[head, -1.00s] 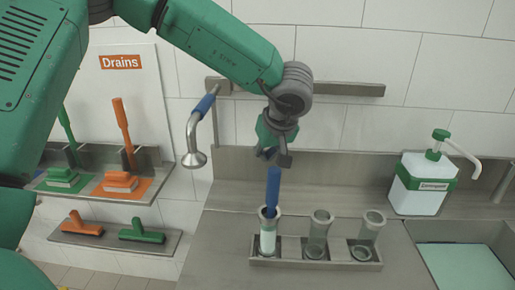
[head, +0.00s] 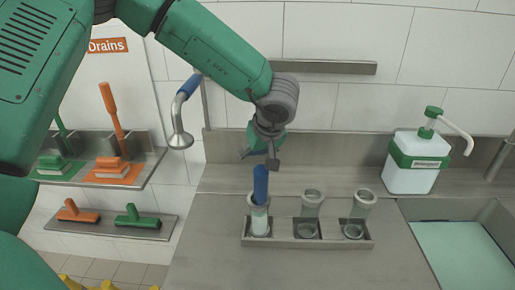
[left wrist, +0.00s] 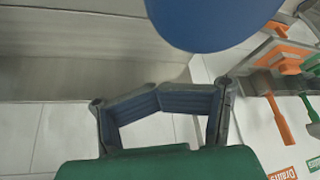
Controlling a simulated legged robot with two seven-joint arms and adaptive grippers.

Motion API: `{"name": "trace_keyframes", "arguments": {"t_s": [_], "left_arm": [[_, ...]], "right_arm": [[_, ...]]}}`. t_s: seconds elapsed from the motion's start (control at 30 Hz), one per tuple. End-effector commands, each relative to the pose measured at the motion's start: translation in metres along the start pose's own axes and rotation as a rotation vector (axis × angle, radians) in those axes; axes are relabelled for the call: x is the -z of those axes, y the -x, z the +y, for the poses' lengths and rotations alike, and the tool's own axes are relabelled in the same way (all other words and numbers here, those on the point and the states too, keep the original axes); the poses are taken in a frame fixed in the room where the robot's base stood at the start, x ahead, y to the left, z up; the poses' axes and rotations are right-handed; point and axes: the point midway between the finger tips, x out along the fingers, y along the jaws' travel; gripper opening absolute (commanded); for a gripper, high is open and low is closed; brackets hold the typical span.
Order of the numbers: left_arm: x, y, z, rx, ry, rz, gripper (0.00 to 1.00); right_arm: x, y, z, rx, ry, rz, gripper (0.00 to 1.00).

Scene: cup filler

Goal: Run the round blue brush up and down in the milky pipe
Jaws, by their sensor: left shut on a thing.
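The milky pipe (head: 260,224) is the left one of three clear pipes and stands upright in the metal rack; its lower part looks whitish. The blue brush (head: 261,184) stands upright in its mouth, with the blue handle above the rim and the lower end hidden inside. My left gripper (head: 262,158) is above the pipe, shut on the top of the brush handle. In the left wrist view the blue handle (left wrist: 215,18) fills the top, close beyond my gripper's linkage. My right gripper is in neither view.
The rack (head: 300,243) also holds two other clear pipes (head: 311,207) to the right. A white and green pump bottle (head: 412,178) and a sink (head: 460,250) are further right.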

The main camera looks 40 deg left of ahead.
Motion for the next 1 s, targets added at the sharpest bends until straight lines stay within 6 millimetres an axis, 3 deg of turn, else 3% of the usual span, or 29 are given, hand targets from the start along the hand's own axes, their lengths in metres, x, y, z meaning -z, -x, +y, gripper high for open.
{"name": "trace_keyframes", "arguments": {"t_s": [0.27, 0.8, 1.0], "left_arm": [[0.015, 0.034, -0.003, -0.009, 0.004, 0.007, 0.00], [0.038, 0.078, -0.001, -0.011, 0.005, 0.009, 0.00], [0.041, 0.081, -0.001, -0.008, 0.004, 0.007, 0.00]], "right_arm": [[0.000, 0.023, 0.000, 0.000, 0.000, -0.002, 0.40], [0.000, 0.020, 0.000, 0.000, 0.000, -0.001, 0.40], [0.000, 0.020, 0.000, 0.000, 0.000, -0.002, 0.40]]}}
